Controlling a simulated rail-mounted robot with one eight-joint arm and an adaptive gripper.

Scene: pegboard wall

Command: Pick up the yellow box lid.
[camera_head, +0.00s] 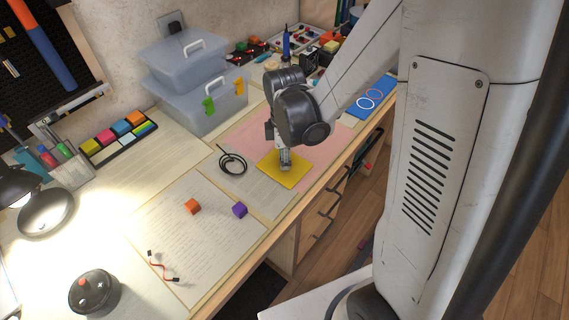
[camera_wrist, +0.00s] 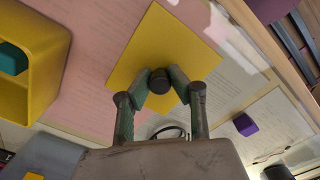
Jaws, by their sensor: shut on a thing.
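The yellow box lid (camera_head: 290,179) is a flat square near the front edge of the desk, below my gripper (camera_head: 285,163). In the wrist view the lid (camera_wrist: 160,40) has a dark round knob (camera_wrist: 159,86) at its middle. My gripper's two fingers (camera_wrist: 160,92) are closed on this knob from both sides. I cannot tell whether the lid touches the papers under it or is slightly above them. An open yellow box (camera_wrist: 48,62) with a teal block (camera_wrist: 12,59) inside is at the left of the wrist view; my arm seems to hide it in the head view.
A black cable coil (camera_head: 232,163) lies just left of the lid. An orange cube (camera_head: 192,206) and a purple cube (camera_head: 239,210) lie on papers nearer the front. Stacked clear bins (camera_head: 190,85) stand against the wall. A lamp (camera_head: 45,212) is at far left.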

